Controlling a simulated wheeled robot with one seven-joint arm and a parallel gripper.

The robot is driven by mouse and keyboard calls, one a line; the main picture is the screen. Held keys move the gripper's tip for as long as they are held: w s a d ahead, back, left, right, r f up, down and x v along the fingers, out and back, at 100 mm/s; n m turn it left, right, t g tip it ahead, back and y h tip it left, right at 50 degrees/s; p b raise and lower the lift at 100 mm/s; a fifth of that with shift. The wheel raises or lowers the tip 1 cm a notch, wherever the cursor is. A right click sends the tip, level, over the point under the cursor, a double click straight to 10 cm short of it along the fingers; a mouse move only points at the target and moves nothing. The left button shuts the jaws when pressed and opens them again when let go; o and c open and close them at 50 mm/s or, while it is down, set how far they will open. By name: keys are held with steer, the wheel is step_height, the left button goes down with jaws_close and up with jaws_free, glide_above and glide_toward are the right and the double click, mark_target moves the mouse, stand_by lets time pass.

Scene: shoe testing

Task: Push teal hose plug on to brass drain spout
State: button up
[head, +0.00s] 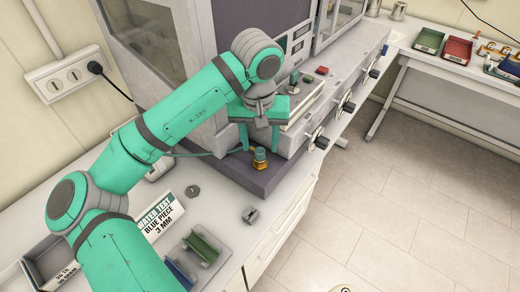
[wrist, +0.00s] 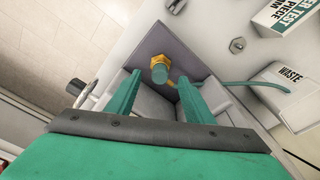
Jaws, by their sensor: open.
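The brass drain spout (head: 260,165) stands on the dark grey ledge at the foot of the machine. It also shows in the wrist view (wrist: 158,61). The teal hose plug (head: 260,153) sits at the top of the spout, in line with it; how far it is pushed on I cannot tell. In the wrist view the plug (wrist: 160,76) lies between the tips of my two teal fingers. My gripper (head: 259,147) is open above the plug, pointing down, with visible gaps on both sides and nothing held.
The grey machine (head: 180,40) rises close behind my gripper.

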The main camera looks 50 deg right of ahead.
mark_target(259, 162)
steer(key=r, duration=0.5)
steer(key=shift+s+a+r, duration=0.2)
steer(key=shift+a+r, duration=0.1)
steer(key=shift+r, duration=0.05)
steer(key=shift+w, duration=0.1)
